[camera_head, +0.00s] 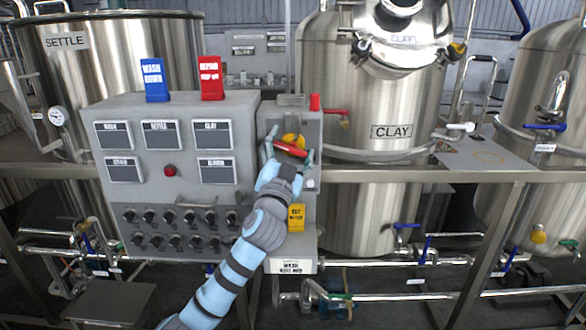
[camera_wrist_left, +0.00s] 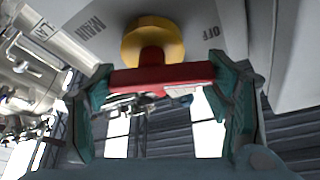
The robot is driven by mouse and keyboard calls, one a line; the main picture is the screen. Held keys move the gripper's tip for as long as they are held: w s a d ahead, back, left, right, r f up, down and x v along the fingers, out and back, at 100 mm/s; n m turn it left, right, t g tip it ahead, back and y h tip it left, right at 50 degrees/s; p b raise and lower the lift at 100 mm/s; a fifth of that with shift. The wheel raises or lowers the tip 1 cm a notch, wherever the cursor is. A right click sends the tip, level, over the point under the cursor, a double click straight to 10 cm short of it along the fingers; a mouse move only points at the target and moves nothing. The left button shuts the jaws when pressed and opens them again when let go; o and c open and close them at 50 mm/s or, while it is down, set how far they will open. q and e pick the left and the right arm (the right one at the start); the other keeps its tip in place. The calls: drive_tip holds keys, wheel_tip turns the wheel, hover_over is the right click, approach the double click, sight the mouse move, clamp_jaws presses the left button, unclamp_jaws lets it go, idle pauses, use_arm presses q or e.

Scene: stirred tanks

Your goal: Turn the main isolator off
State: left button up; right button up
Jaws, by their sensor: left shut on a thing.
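The main isolator has a red bar handle (camera_head: 291,148) on a round yellow base (camera_head: 294,140), on the grey box right of the large control panel. The handle lies nearly level, its right end slightly lower in the head view. My left gripper (camera_head: 288,149) is shut on the red handle, one finger at each end. In the left wrist view the red handle (camera_wrist_left: 162,78) spans between the teal fingers, with the yellow base (camera_wrist_left: 150,40) behind it. "MAIN" and "OFF" lettering (camera_wrist_left: 209,39) shows on the box face. My right gripper is out of view.
The grey control panel (camera_head: 243,115) with screens, knobs and a red button stands left of the isolator box. A yellow tag (camera_head: 296,217) is below. The CLAY tank (camera_head: 385,150) is close on the right.

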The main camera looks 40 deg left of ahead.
use_arm(q)
drive_tip(key=n+y+b, duration=0.1)
drive_tip(key=n+b, duration=0.1)
drive_tip(key=n, duration=0.1)
drive_tip(key=f+n+g+y+b, duration=0.1)
drive_tip(key=n+y+b, duration=0.1)
drive_tip(key=n+b, duration=0.1)
drive_tip(key=shift+a+f+b, duration=0.1)
drive_tip(key=shift+f+b, duration=0.1)
drive_tip(key=shift+b, duration=0.15)
drive_tip(key=shift+s+r+n+g+y+b, duration=0.1)
drive_tip(key=shift+n+g+y+b, duration=0.2)
drive_tip(key=shift+n+b, duration=0.45)
drive_tip(key=shift+n, duration=0.55)
drive_tip(key=shift+r+g+y+b, duration=0.2)
drive_tip(key=shift+g+y+b, duration=0.1)
drive_tip(key=shift+b, duration=0.05)
drive_tip(key=o, duration=1.1)
drive_tip(key=shift+o, duration=0.2)
